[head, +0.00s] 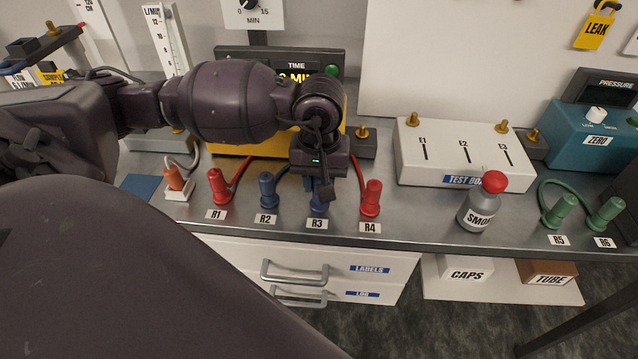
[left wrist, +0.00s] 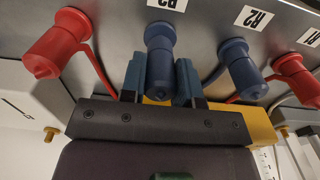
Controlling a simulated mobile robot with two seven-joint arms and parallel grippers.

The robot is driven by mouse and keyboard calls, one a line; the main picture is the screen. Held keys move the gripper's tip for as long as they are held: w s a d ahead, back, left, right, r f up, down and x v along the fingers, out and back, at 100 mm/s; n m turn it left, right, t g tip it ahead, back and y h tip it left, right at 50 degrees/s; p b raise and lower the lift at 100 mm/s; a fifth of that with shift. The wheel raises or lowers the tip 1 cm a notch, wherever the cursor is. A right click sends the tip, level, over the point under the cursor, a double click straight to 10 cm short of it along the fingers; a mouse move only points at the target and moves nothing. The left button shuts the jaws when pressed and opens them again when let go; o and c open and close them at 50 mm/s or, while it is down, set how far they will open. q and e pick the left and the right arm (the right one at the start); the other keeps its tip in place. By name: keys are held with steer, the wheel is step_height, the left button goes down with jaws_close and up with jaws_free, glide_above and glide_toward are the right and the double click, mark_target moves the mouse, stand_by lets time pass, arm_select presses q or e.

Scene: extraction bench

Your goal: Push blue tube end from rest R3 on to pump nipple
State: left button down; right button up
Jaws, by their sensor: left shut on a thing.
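The blue tube end at R3 (head: 318,209) stands in its rest behind the R3 label, mostly hidden by my left gripper (head: 320,180) above it. In the left wrist view the same blue tube end (left wrist: 160,50) sits between the two blue-grey fingers of my left gripper (left wrist: 160,80), which is shut on it. A brass nipple (head: 362,132) stands on a grey block at the right of the yellow unit (head: 232,150) with the TIME display. I cannot tell for certain that this is the pump nipple. My right gripper is not in view.
A blue tube end (head: 267,190) at R2 and red ones at R1 (head: 219,187) and R4 (head: 371,198) stand close by. The white test box (head: 450,182) and smoke bottle (head: 479,212) are to the right. Green tube ends (head: 560,211) stand farther right.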

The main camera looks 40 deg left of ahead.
arm_select(q)
steer(key=shift+r+p, duration=0.35)
steer(key=shift+r, duration=0.6)
steer(key=shift+r+p, duration=0.45)
steer(key=shift+r, duration=0.65)
steer(key=shift+r, duration=0.1)
